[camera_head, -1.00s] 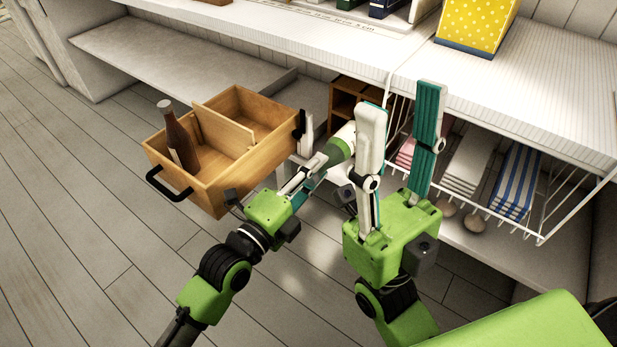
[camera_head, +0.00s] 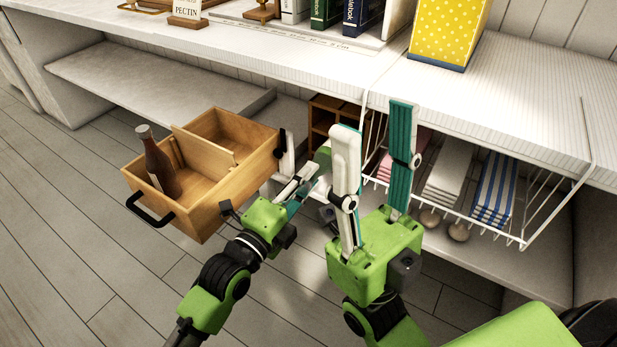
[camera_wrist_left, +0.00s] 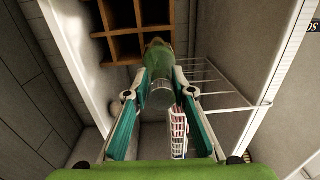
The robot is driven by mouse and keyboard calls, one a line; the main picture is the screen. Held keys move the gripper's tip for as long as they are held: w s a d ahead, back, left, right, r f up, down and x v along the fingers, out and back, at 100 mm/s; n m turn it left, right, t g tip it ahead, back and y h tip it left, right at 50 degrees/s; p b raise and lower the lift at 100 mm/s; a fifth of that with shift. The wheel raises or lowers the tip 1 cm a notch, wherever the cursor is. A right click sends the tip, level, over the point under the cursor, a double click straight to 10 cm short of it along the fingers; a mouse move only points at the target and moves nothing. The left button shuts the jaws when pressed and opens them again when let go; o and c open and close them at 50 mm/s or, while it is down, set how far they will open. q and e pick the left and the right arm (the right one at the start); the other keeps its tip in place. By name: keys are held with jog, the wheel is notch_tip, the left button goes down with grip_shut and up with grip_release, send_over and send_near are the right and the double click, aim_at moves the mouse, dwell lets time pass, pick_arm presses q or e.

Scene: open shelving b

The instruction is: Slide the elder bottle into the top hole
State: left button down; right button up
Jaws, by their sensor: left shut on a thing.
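A green bottle (camera_head: 323,160) is held in my left gripper (camera_head: 304,178), which is shut on it. In the left wrist view the bottle (camera_wrist_left: 160,72) lies between the two fingers, its flat base facing the camera and its far end toward the wooden rack (camera_wrist_left: 130,47). The rack has several square holes; the bottle's far end overlaps its lower edge, and I cannot tell if it is inside a hole. In the head view the rack (camera_head: 325,118) stands under the counter. My right gripper (camera_head: 375,116) is open and empty, fingers pointing up.
A wooden crate (camera_head: 205,213) with a divider holds a dark brown bottle (camera_head: 159,168) to the left. A white wire basket (camera_head: 500,238) with folded cloths hangs under the counter (camera_head: 490,90) at right. A yellow dotted box (camera_head: 447,33) and books (camera_head: 325,12) stand on top.

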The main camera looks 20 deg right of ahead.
aim_at(323, 162)
pick_arm(q)
jog(key=shift+w+d+r+p, duration=0.15)
jog(key=shift+d+r+p, duration=0.1)
jog(key=shift+p, duration=0.15)
dwell(0.6)
jog(key=shift+w+d, duration=0.1)
jog(key=shift+d, duration=0.05)
dwell(0.4)
jog(key=shift+b+x, duration=0.45)
jog(key=shift+x, duration=0.55)
jog(key=shift+w+d+f, duration=0.1)
jog(key=shift+f, duration=0.1)
jog(key=shift+w+d, duration=0.1)
jog(key=shift+b+x, duration=0.4)
jog(key=shift+x, duration=1.05)
jog(key=shift+d+f, duration=0.1)
jog(key=shift+d, duration=0.1)
